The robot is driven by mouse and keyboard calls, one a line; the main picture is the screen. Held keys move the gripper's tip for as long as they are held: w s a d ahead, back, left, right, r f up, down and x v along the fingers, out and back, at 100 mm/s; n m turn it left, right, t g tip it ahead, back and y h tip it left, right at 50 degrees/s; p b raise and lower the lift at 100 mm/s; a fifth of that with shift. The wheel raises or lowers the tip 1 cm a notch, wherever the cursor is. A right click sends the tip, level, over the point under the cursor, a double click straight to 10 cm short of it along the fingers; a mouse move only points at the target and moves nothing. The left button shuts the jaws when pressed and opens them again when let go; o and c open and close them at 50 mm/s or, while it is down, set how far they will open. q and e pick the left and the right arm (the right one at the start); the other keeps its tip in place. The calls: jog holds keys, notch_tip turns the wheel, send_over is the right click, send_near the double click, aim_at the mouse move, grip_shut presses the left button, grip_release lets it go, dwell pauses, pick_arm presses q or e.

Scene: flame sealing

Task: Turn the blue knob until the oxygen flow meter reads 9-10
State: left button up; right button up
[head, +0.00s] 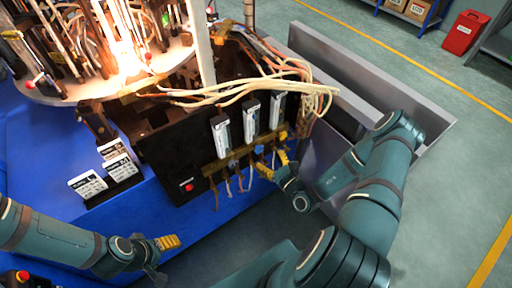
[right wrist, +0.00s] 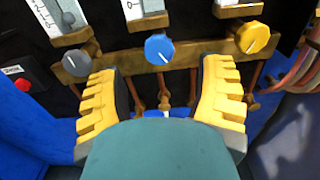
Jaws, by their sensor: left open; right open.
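The blue knob (right wrist: 159,49) sits on the brass bar under the middle flow meter (right wrist: 147,8). Its white pointer mark tilts down to the right. It also shows in the head view (head: 259,149). My right gripper (right wrist: 159,70) is open, its yellow fingers spread to the left and right just below the blue knob, not visibly touching it. The middle flow meter also shows in the head view (head: 251,121), but its reading is too small to tell. My left gripper (head: 167,242) is open and empty, low in the head view, away from the panel.
A grey knob (right wrist: 76,63) and a yellow knob (right wrist: 251,37) flank the blue one. A red button (head: 189,187) is on the black panel. Loose cables (head: 285,88) run above the meters. Small labelled cards (head: 88,184) stand left. Flames burn at the upper left.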

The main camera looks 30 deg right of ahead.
aim_at(260, 151)
jog(key=w, duration=0.5)
jog(key=w+b, duration=0.1)
jog(key=w, duration=0.1)
jog(key=shift+w+a, duration=0.25)
jog(key=shift+a, duration=0.1)
grip_shut()
